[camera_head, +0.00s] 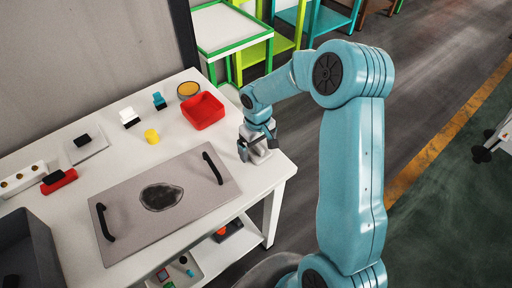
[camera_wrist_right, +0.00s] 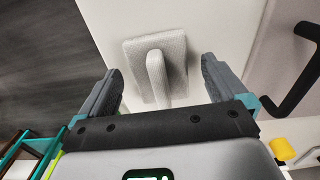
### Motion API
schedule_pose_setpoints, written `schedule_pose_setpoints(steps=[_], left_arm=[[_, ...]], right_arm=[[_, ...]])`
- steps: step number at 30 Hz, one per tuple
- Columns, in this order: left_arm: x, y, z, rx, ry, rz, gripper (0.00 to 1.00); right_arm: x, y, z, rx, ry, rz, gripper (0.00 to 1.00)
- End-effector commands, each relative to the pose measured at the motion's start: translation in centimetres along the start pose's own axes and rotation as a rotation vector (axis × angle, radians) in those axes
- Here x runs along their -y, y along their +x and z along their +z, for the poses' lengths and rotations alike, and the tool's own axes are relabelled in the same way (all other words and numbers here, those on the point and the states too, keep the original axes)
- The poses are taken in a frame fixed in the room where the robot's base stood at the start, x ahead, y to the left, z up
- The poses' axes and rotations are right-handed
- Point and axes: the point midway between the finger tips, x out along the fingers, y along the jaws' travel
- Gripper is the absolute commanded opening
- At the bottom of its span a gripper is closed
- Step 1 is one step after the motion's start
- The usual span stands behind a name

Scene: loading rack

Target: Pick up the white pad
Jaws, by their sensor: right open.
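The white pad (camera_wrist_right: 178,62) is a pale, roughly square slab with a raised handle in the right wrist view. It lies flat on the white table near its right corner; in the head view only part of the pad (camera_head: 260,157) shows under my gripper. My right gripper (camera_head: 257,146) is open and above the pad, pointing down. In the right wrist view its two fingers (camera_wrist_right: 160,75) stand on either side of the pad's handle, apart from it. My left gripper is not in view.
A grey board (camera_head: 130,217) with black handles and a dark patch lies left of the pad. A red bin (camera_head: 203,111), a yellow cylinder (camera_head: 152,136) and small blocks stand behind it. A dark grey crate (camera_head: 45,235) is at left. The table's right edge is close to the pad.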

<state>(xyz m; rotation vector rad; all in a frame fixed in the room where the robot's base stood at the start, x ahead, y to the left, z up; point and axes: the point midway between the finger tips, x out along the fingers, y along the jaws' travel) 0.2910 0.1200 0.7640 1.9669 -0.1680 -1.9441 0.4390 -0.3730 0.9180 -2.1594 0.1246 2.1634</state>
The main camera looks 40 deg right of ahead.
Motion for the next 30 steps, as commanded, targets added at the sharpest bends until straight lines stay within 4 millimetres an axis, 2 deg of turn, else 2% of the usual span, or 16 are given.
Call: schedule_pose_setpoints(steps=[7,8,13,23,26,30], left_arm=[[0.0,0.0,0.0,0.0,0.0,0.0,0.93],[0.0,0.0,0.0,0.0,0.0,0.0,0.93],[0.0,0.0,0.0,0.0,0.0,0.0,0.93],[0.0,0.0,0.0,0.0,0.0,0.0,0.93],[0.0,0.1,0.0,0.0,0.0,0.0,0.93],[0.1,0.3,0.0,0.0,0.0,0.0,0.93]], right_arm=[[0.0,0.4,0.0,-0.001,0.0,0.0,0.99],[0.0,0.4,0.0,-0.001,0.0,0.0,0.96],[0.0,0.3,0.0,-0.001,0.0,0.0,0.4],[0.0,0.2,-0.1,-0.002,0.0,0.001,0.39],[-0.1,-0.4,-0.1,-0.004,0.001,0.001,0.39],[-0.1,-2.4,-0.2,-0.007,0.001,0.002,0.39]])
